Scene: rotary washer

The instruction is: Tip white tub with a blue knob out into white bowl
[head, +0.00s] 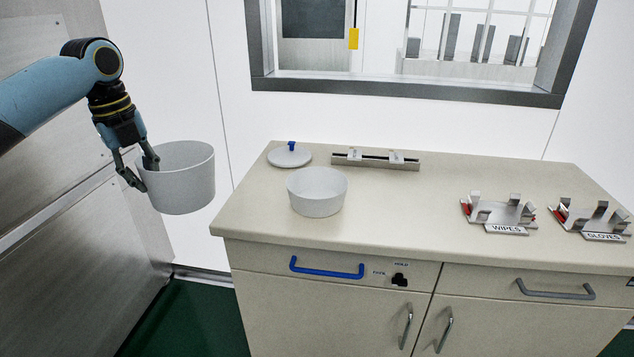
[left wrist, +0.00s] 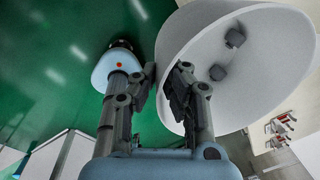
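My left gripper (head: 143,172) is shut on the rim of the white tub (head: 182,182), one finger inside and one outside the wall. The tub hangs about upright in the air, left of the counter. In the left wrist view two small grey pieces (left wrist: 235,38) show inside the tub (left wrist: 270,90). The white lid (head: 290,158) with the blue knob (head: 291,146) lies apart on the counter. The white bowl (head: 317,193) stands on the counter in front of the lid, right of the tub. My right gripper is not in view.
The beige counter (head: 400,210) has a metal rail (head: 375,161) behind the bowl. Wipes (head: 500,214) and gloves (head: 592,219) holders stand at its right. The counter's middle is clear. A blue drawer handle (head: 327,272) juts from the front. A metal wall stands at left.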

